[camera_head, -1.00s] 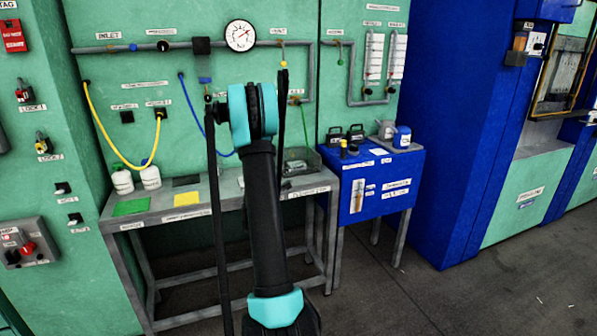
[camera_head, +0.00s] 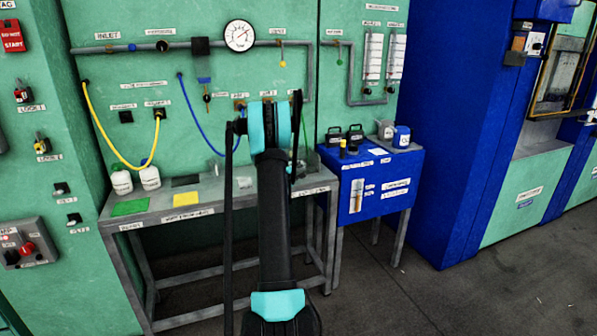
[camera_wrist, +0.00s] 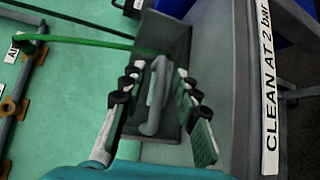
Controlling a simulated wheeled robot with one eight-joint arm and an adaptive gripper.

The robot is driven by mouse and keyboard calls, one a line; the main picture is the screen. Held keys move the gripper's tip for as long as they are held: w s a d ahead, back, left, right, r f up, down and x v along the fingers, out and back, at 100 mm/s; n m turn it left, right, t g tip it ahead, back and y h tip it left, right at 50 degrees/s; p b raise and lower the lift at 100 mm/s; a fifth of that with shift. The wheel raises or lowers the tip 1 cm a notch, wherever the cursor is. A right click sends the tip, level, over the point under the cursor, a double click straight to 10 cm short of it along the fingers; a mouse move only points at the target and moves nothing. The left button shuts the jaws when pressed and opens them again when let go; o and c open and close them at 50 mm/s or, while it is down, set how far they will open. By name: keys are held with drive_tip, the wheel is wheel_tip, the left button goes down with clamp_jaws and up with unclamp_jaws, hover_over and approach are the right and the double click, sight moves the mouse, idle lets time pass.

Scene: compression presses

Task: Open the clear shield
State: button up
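A grey, partly see-through box on the bench, which looks like the clear shield (camera_wrist: 178,45), lies ahead in the wrist view. A pale grey loop handle (camera_wrist: 154,98) stands out from it. My gripper (camera_wrist: 158,78) is open, with one finger on each side of the handle. Gaps show between the handle and both fingers, so it is not clamped. In the head view my own arm hides my gripper and most of the shield; only a sliver of the shield's right side (camera_head: 314,163) seems to show.
A green hose (camera_wrist: 75,32) runs from the wall fitting towards the shield. The grey bench (camera_head: 225,197) has a "CLEAN AT 2 bar" label (camera_wrist: 269,95) along its edge. White bottles (camera_head: 150,177) stand at its left. A blue cabinet (camera_head: 380,185) adjoins on the right.

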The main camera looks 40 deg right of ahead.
drive_tip(key=shift+c, duration=0.5)
clamp_jaws()
drive_tip(key=shift+r, duration=0.1)
